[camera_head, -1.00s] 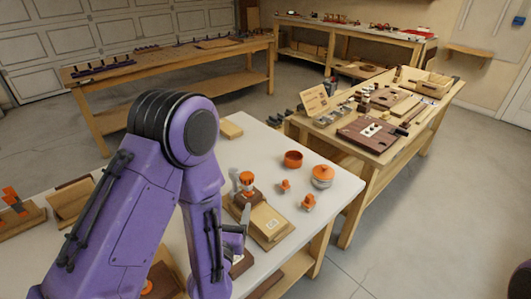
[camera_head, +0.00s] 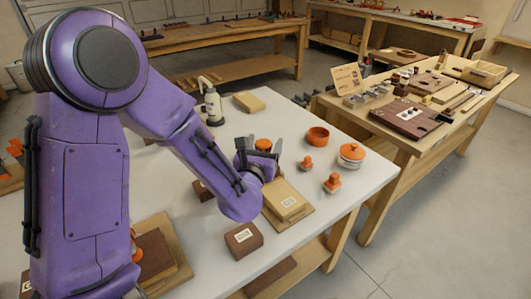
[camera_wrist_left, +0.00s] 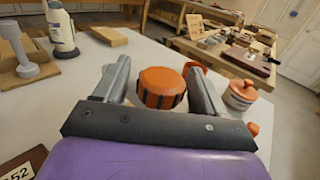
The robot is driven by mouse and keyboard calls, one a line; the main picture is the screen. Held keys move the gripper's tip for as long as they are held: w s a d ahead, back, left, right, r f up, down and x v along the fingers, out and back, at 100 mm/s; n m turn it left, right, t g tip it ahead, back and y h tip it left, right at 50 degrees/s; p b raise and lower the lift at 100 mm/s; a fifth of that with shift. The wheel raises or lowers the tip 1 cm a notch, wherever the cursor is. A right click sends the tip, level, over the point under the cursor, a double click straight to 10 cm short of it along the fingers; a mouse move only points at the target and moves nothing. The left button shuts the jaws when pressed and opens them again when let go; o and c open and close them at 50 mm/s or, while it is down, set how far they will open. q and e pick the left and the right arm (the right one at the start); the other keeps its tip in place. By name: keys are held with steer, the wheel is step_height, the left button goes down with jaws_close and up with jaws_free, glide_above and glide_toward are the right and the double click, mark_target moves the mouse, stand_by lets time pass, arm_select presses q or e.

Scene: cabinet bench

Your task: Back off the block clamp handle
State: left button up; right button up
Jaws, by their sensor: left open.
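The block clamp handle (camera_head: 263,145) is an orange round knob, partly hidden behind my left arm in the head view. In the left wrist view the knob (camera_wrist_left: 163,82) has dark ribs on its side and sits between my fingers. My left gripper (camera_head: 264,144) is open, with one grey finger on each side of the knob. In the left wrist view my left gripper (camera_wrist_left: 162,78) leaves a gap at the left finger; contact at the right finger is unclear. A wooden block (camera_head: 286,199) with a white label lies in front of the knob. My right gripper is not in view.
An orange bowl (camera_head: 317,137), an orange-lidded jar (camera_head: 351,156) and two small orange knobs (camera_head: 332,183) stand to the right. A white bottle (camera_head: 213,106) stands behind to the left. A brown labelled block (camera_head: 243,240) lies in front. A second bench (camera_head: 400,145) stands at right.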

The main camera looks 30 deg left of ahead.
arm_select(q)
steer(key=shift+w+a+r, duration=0.1)
steer(key=shift+w+a, duration=0.1)
steer(key=shift+w, duration=0.5)
steer(key=c, duration=1)
steer(key=shift+n+y, duration=0.3)
steer(key=shift+y, duration=0.1)
